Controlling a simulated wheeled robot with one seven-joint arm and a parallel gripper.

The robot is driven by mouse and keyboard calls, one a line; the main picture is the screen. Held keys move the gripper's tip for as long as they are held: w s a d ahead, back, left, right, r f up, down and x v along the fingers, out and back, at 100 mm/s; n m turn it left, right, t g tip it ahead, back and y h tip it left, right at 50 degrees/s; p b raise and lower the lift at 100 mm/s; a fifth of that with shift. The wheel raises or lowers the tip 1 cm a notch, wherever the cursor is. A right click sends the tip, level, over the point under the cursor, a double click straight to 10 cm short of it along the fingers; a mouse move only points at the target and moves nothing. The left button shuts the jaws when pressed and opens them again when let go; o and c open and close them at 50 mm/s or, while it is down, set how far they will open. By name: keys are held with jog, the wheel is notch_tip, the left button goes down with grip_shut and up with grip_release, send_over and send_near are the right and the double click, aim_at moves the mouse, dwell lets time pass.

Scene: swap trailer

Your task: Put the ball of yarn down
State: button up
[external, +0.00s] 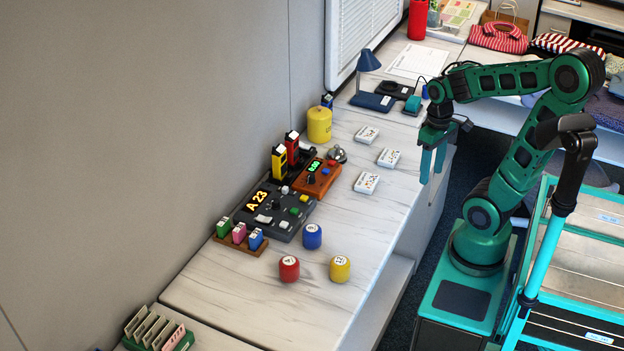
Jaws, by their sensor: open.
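My gripper (433,174) hangs with its teal fingers pointing down near the right edge of the pale marbled counter (215,285). Its fingers are apart, and I see nothing between them. I cannot make out a ball of yarn anywhere in the external view. My arm may hide part of the surface behind it.
Three white cards (388,158) lie on the counter left of my gripper. A black control panel (272,210), an orange box (315,178), a yellow canister (319,124) and a blue lamp (368,62) stand along the wall. Red (289,269), blue (312,236) and yellow (340,269) numbered pots stand in front.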

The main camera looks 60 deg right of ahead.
jog(key=s+m, duration=0.1)
jog(key=s+r+m, duration=0.2)
jog(key=shift+s+d, duration=0.2)
jog(key=shift+d, duration=0.2)
jog(key=shift+w+f+h, duration=0.25)
jog(key=shift+w+h, duration=0.05)
jog(key=shift+w, duration=0.35)
dwell(0.6)
dwell(0.5)
jog(key=o, duration=0.4)
